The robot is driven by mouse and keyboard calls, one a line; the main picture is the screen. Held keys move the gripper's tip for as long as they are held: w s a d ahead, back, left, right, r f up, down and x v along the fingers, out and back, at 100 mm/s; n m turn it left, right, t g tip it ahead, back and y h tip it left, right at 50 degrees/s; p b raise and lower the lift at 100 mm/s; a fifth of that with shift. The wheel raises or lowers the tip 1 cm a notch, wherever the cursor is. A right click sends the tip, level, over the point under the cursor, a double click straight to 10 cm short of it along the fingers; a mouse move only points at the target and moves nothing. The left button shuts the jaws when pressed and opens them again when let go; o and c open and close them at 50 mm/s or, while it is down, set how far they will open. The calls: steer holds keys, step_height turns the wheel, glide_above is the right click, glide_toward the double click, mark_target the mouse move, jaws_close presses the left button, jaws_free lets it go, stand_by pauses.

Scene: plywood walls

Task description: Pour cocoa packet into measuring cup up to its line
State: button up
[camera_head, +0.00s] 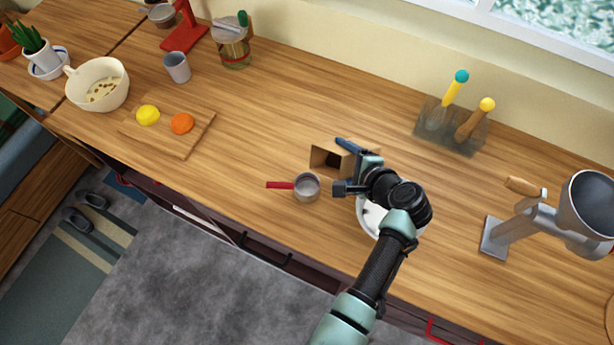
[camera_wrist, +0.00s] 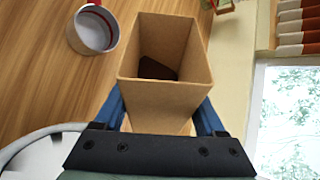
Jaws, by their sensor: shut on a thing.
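The cocoa packet (camera_head: 329,158) is an open-topped tan cardboard box, seen in both views. In the wrist view the packet (camera_wrist: 152,98) has its open mouth facing away from my gripper, with dark brown cocoa (camera_wrist: 157,68) deep inside. My gripper (camera_wrist: 160,114) is shut on the packet, with a blue finger on each side. In the head view the packet is tilted, its mouth facing left. The measuring cup (camera_head: 307,188), small and grey with a red handle, sits just left and in front of the packet. It also shows in the wrist view (camera_wrist: 93,30).
A white bowl (camera_head: 367,228) stands partly hidden under my arm. A cutting board (camera_head: 196,138) with a lemon and an orange lies left. The counter between is clear.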

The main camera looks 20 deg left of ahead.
steer(key=shift+f+n+t+b, duration=0.3)
steer(key=shift+f+b, duration=0.1)
steer(key=shift+b, duration=0.2)
stand_by(1.1)
steer(key=shift+s+a+f+n+t+h+b, duration=0.2)
steer(key=shift+n+t+h+b, duration=0.35)
steer(key=shift+b, duration=0.25)
stand_by(1.4)
steer(key=shift+s+a+r+n+t+h+b, duration=0.1)
steer(key=shift+s+r+n+t+h+b, duration=0.15)
steer(key=shift+r+n+t, duration=0.25)
steer(key=shift+s+a+r+n+t+h+b, duration=0.15)
steer(key=shift+r+n+t+b, duration=0.2)
steer(key=shift+t, duration=0.2)
stand_by(3.0)
